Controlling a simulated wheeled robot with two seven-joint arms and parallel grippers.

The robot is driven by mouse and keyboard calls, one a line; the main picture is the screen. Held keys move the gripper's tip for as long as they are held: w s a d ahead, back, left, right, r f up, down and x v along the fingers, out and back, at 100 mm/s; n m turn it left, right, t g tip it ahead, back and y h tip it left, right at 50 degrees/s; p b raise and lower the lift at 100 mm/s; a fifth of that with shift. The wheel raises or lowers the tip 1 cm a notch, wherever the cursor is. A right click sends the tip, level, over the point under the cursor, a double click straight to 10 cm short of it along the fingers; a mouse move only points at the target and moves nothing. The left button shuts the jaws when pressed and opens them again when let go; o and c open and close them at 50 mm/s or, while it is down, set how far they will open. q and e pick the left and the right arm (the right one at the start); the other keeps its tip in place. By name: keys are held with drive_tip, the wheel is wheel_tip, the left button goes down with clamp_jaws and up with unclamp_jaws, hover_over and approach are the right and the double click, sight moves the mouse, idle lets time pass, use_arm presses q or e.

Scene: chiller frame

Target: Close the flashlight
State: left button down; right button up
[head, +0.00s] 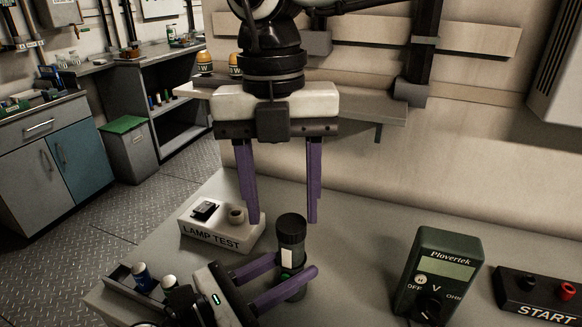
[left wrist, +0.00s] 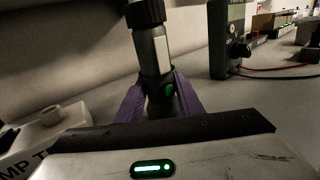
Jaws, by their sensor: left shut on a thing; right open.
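The flashlight (head: 290,257) stands upright on the table, with a dark ribbed cap (head: 291,228) on top of its grey body. My left gripper (head: 298,283) is shut around the lower body. The left wrist view shows the flashlight's white label and green button (left wrist: 169,88) between the purple fingers (left wrist: 158,98), with the cap (left wrist: 145,12) at the top edge. I cannot tell how tightly the cap sits. My right gripper (head: 283,220) is open and empty, pointing down, its fingertips near cap height. Whether its fingers straddle the cap or hang behind it is unclear.
A LAMP TEST box (head: 222,231) stands left of the flashlight. A tray (head: 120,277) with batteries (head: 141,272) lies at the table's left edge. A green multimeter (head: 437,275) and a START box (head: 540,297) stand to the right. The table between flashlight and multimeter is clear.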

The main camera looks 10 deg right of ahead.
use_arm(q)
drive_tip(key=shift+f, duration=0.3)
use_arm(e)
drive_tip(key=n, duration=0.7)
drive_tip(key=r+n, duration=0.1)
drive_tip(key=n, duration=1.5)
drive_tip(key=shift+w+d+r+t, duration=0.1)
drive_tip(key=shift+w+r+t, duration=0.1)
drive_tip(key=shift+r+t, duration=0.15)
drive_tip(key=n, duration=0.4)
drive_tip(key=shift+w+d+r+n, duration=0.15)
drive_tip(key=shift+w+r+n, duration=0.1)
drive_tip(key=shift+n, duration=0.15)
drive_tip(key=n, duration=0.4)
drive_tip(key=shift+w+d+r, duration=0.15)
drive_tip(key=shift+d+r, duration=0.1)
drive_tip(key=n, duration=0.4)
drive_tip(key=shift+w+d+r+n+t, duration=0.25)
drive_tip(key=shift+w+d+r+n, duration=0.05)
drive_tip(key=shift+n, duration=0.1)
use_arm(q)
drive_tip(key=shift+s, duration=0.1)
